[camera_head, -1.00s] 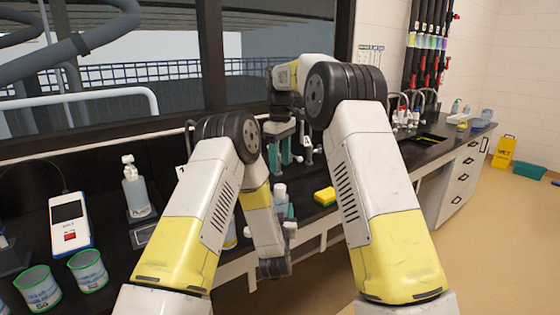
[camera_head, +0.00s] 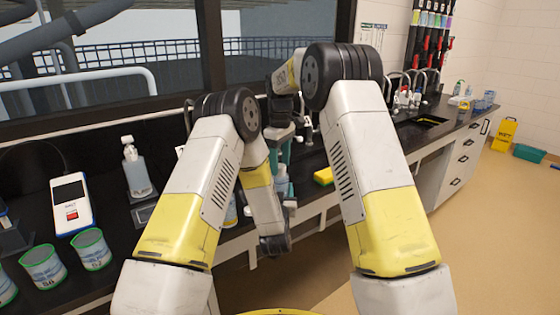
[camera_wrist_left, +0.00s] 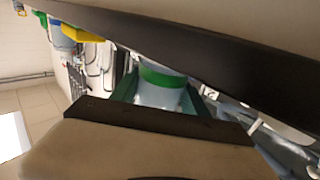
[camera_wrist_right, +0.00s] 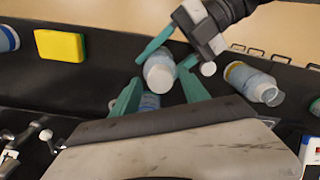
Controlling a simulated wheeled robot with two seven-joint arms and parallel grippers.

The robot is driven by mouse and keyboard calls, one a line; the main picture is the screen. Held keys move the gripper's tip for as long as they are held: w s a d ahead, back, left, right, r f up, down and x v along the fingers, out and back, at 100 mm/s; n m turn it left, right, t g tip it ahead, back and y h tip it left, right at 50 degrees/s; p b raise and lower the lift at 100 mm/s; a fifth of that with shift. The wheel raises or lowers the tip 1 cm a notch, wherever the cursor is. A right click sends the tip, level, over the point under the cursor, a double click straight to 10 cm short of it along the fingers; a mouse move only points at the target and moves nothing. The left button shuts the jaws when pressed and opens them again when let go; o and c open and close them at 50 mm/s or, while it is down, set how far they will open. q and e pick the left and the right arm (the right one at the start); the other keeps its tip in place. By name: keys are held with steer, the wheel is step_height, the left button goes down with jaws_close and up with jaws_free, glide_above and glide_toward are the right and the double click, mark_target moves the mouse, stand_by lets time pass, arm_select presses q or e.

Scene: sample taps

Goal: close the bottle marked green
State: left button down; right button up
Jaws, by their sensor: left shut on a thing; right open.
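A pale bottle with a white top (camera_wrist_right: 160,72) stands at the bench's front edge. It also shows in the head view (camera_head: 281,178), and its green band shows in the left wrist view (camera_wrist_left: 163,78). My left gripper (camera_wrist_right: 170,56) is shut on this bottle, with its green fingers at the sides. My right gripper (camera_wrist_right: 160,92) is open above the bottle, its green fingers spread apart on either side of the top. It also shows in the head view (camera_head: 283,150). I cannot tell whether a cap sits on the bottle's mouth.
A yellow sponge (camera_wrist_right: 60,46) lies near the bottle. A yellow-banded bottle (camera_wrist_right: 250,82) stands on the other side, close to my left gripper. Beakers (camera_head: 43,266), a meter (camera_head: 72,205) and a pump bottle (camera_head: 136,170) are at left. Taps (camera_head: 405,85) are at back right.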

jaws_close()
steer(key=m, duration=0.4)
steer(key=shift+m, duration=0.4)
steer(key=m, duration=0.3)
steer(key=shift+o, duration=0.6)
jaws_free()
step_height(320, 180, up, 12)
